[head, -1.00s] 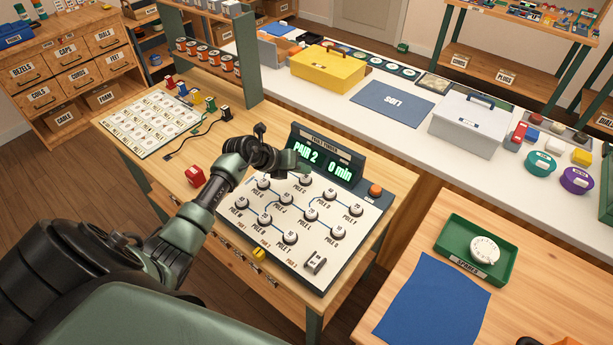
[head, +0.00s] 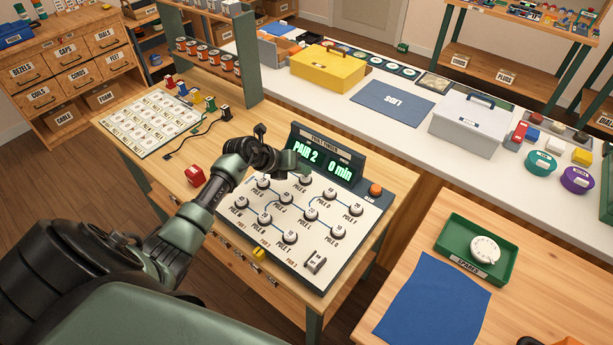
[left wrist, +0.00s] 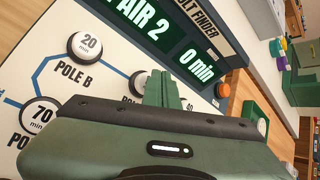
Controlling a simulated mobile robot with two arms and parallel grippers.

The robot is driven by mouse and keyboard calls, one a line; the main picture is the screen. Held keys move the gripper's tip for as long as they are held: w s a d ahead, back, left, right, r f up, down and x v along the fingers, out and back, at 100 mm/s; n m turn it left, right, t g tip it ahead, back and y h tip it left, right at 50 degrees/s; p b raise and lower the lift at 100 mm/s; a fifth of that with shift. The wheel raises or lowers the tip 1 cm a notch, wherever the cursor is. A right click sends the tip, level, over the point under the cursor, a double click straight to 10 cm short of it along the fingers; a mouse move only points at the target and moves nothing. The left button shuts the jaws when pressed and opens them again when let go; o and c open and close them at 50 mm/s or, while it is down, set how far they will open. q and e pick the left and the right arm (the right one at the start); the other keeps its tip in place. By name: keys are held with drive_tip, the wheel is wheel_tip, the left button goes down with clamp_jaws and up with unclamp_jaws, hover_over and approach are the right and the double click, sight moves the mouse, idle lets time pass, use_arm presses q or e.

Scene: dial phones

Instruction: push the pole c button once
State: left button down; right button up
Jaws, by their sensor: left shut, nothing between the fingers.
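The fault finder panel (head: 340,262) is a sloped white board on the bench with several round pole buttons. The button that appears labelled Pole C (head: 305,180) is in its upper row, below the green-lit display (head: 322,165) reading "PAIR 2" and "0 min". My left gripper (head: 302,168) is shut and empty, its tips close to that button. In the left wrist view, the fingers (left wrist: 165,90) partly cover a button (left wrist: 137,82) whose label letter is hidden; contact cannot be told. The Pole B button (left wrist: 85,45) shows clear of the fingers. My right gripper is not in view.
Other pole buttons, such as Pole Y (head: 356,209), surround the spot. An orange button (head: 375,190) sits beside the display. A green spares tray (head: 452,250) is at right.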

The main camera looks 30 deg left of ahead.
sight(303, 178)
use_arm(q)
drive_tip(key=shift+f, duration=0.55)
idle(0.4)
drive_tip(key=shift+r, duration=0.1)
drive_tip(key=shift+r+p, duration=0.5)
drive_tip(key=shift+r, duration=0.15)
wheel_tip(303, 178, up, 6)
drive_tip(key=p, duration=0.5)
idle(0.8)
